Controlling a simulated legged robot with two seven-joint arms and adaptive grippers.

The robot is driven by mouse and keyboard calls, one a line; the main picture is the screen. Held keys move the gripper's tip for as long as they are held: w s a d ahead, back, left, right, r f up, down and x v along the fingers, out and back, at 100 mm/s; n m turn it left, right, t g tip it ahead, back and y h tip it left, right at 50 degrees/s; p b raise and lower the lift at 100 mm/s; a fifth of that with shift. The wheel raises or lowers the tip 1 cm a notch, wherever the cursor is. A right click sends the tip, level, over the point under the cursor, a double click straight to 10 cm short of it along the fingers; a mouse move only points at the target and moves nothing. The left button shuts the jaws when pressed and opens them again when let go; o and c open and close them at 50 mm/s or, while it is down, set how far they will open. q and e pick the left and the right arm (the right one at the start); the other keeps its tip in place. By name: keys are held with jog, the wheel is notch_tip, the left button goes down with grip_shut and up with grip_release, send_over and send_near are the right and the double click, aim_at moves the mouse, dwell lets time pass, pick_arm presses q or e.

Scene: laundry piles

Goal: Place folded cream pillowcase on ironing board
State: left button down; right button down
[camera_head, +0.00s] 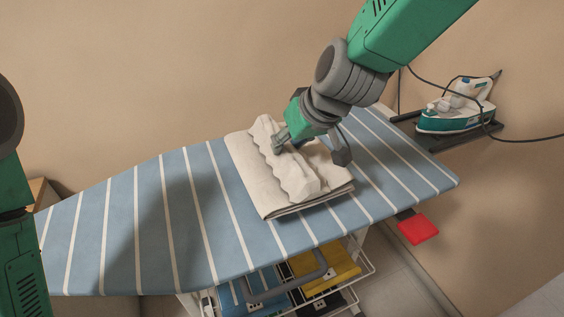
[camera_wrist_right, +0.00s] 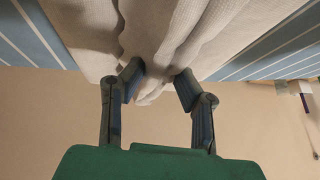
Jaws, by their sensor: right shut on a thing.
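The folded cream pillowcase (camera_head: 262,178) lies on, or just over, the blue ironing board (camera_head: 135,225) with white stripes, right of the board's middle; I cannot tell if it fully touches. Its upper layer is bunched into a raised ridge. My right gripper (camera_head: 310,150) comes down from the upper right and is shut on the cloth. In the right wrist view the pillowcase (camera_wrist_right: 95,35) shows gathered folds between the two fingers (camera_wrist_right: 157,85). My left arm shows at the left edge of the head view, but its gripper is not in view.
A teal and white iron (camera_head: 455,112) sits on a dark rest beyond the board's right end, with its cord trailing right. A red piece (camera_head: 418,229) juts out below the board's right edge. A rack with a yellow cloth (camera_head: 330,270) stands underneath. The board's left part is clear.

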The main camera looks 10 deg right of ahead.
aim_at(284, 161)
jog(key=shift+a+f, duration=0.65)
jog(key=shift+a, duration=0.05)
jog(key=f, duration=0.1)
jog(key=d+f, duration=0.1)
jog(key=f, duration=0.1)
jog(key=shift+f+b, duration=0.1)
jog(key=shift+b, duration=0.25)
jog(key=shift+d, duration=0.55)
jog(key=c, duration=1.2)
grip_release()
jog(key=shift+a, duration=0.75)
jog(key=shift+s+r, duration=0.1)
jog(key=shift+r, duration=0.35)
jog(key=v, duration=0.3)
jog(key=p+v, duration=0.1)
jog(key=v, duration=0.3)
jog(key=d+v, duration=0.1)
jog(key=v, duration=0.2)
jog(key=shift+s+d+r+p, duration=0.15)
jog(key=shift+d+p, duration=0.05)
jog(key=shift+p, duration=0.15)
jog(key=shift+s+a+r, duration=0.1)
jog(key=shift+s+r, duration=0.05)
jog(key=shift+r, duration=0.05)
pick_arm(q)
jog(key=shift+a+r, duration=0.3)
jog(key=shift+a, duration=0.1)
pick_arm(e)
jog(key=shift+a+r, duration=0.1)
jog(key=shift+a, duration=0.15)
